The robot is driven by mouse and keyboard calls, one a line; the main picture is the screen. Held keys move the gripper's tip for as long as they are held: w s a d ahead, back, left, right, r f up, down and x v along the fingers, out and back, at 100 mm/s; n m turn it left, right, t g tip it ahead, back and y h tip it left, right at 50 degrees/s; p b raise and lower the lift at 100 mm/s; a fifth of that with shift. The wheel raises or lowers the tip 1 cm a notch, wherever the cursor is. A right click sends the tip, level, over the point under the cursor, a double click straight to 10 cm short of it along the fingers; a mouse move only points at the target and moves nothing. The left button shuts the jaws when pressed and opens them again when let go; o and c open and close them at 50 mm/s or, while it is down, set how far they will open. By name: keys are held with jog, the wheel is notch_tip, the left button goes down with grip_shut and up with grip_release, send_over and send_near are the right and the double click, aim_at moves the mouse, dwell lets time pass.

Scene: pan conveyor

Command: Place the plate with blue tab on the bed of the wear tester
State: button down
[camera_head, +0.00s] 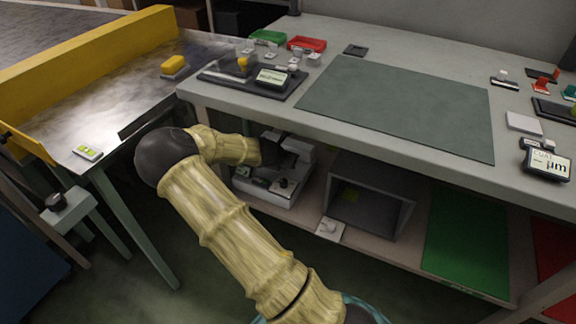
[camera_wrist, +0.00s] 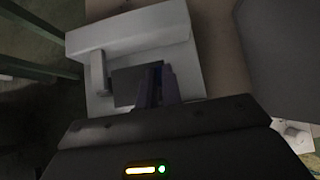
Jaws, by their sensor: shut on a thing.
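A white machine, which I take for the wear tester (camera_head: 308,157), stands on the lower shelf under the bench, partly behind my arm. In the wrist view its white body (camera_wrist: 140,35) fills the top middle, with a grey lever at its left. My gripper (camera_wrist: 156,75) reaches over it with its dark purplish fingers close together. They are shut on a dark flat plate (camera_wrist: 124,86), which shows left of the fingers over the machine. Its tab is not clearly visible, and I cannot tell whether the plate touches the bed. The fingertips cannot be made out in the head view.
An open grey box (camera_head: 405,216) stands right of the machine on the shelf, with a small white device (camera_head: 330,229) before it. The bench top (camera_head: 440,60) overhangs the shelf. A green mat (camera_head: 465,240) lies farther right. A conveyor with a yellow rail (camera_head: 95,60) stands left.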

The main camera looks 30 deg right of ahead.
jog(key=shift+w+d, duration=0.4)
jog(key=shift+d, duration=0.1)
notch_tip(320, 180, down, 4)
jog(key=b, duration=0.2)
jog(key=shift+r+b, duration=0.2)
jog(key=shift+b, duration=0.15)
jog(key=shift+r, duration=0.1)
jog(key=c, duration=1.6)
grip_release()
jog(key=shift+o, duration=0.2)
jog(key=shift+s+a, duration=0.1)
